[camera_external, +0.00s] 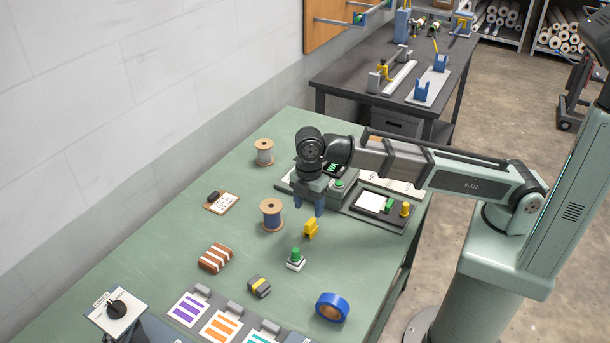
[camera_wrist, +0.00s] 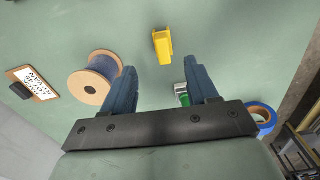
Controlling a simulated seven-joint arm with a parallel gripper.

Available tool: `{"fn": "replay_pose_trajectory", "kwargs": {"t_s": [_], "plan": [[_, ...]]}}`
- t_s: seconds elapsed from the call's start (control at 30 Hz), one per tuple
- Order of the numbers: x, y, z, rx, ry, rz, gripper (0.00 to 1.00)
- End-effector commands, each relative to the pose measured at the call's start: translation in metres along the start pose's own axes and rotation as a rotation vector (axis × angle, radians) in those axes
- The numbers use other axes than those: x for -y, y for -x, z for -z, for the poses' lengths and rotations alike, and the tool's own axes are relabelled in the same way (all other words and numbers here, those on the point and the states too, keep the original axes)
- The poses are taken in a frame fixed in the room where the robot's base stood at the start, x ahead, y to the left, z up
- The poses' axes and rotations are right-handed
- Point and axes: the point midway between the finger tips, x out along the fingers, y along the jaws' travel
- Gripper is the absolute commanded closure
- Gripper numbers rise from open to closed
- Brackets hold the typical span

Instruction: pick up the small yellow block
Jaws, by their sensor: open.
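The small yellow block (camera_external: 311,229) stands on the green table, right of a blue thread spool. In the wrist view the yellow block (camera_wrist: 162,43) lies beyond the fingertips, roughly between them across the picture and apart from both. My gripper (camera_external: 309,204) is open and empty, with its blue fingers pointing down above the table close to the block. In the wrist view my gripper (camera_wrist: 160,72) shows both fingers spread wide. Nothing covers the block in the wrist view.
The blue spool (camera_external: 271,214) stands left of the block. A green-topped button piece (camera_external: 295,259) is in front of it. A blue tape roll (camera_external: 332,307) and a striped brown block (camera_external: 215,258) lie nearer the front. A dark tray (camera_external: 378,207) is at the right.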

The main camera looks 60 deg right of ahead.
Motion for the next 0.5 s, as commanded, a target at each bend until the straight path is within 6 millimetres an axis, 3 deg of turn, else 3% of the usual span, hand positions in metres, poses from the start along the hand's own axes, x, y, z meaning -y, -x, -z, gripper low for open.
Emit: {"fn": "replay_pose_trajectory", "kwargs": {"t_s": [0.13, 0.5], "plan": [[0.001, -0.016, 0.0, 0.001, 0.0, 0.0, 0.42], [0.002, -0.031, -0.001, 0.001, 0.0, 0.0, 0.42]]}}
